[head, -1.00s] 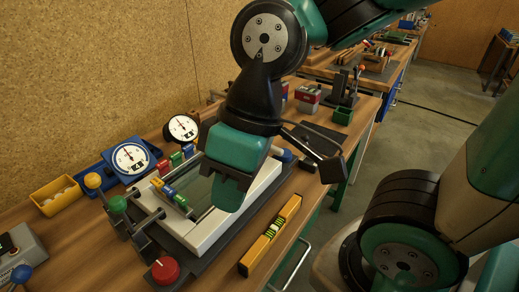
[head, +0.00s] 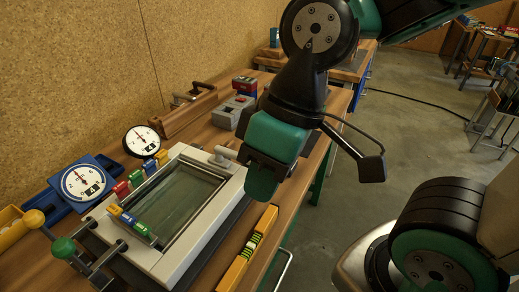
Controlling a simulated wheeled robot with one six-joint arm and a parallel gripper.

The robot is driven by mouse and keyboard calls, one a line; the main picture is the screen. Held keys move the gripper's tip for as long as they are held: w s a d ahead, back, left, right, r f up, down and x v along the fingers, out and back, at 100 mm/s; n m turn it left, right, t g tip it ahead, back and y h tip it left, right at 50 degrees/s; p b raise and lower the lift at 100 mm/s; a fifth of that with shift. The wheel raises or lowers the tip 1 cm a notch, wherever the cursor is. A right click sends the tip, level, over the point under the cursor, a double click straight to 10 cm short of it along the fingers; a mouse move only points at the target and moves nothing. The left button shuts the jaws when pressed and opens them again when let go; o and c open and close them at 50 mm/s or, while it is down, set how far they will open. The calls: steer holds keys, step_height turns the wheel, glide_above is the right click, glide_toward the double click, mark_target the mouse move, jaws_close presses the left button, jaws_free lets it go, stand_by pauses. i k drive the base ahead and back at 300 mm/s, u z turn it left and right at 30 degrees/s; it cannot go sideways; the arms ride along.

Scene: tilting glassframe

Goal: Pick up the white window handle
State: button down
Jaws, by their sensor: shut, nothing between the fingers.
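The white glass frame (head: 185,243) lies on the workbench with a dark glass pane (head: 178,197) in it. A pale, whitish handle-like part (head: 226,153) sits at its far right corner; it looks like the white window handle, but its shape is small and partly unclear. My gripper (head: 262,187) is green and black and points down over the right edge of the frame, just nearer than this part. Its fingers are shut with nothing visible between them. I cannot tell its exact height above the frame.
Coloured blocks (head: 134,220) line the frame's left side. A yellow level (head: 247,248) lies right of the frame. A grey block (head: 233,112) stands behind.

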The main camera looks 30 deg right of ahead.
mark_target(218, 160)
steer(key=k, duration=1.2)
steer(key=u, duration=0.7)
steer(key=i, duration=1.35)
steer(key=z, duration=0.3)
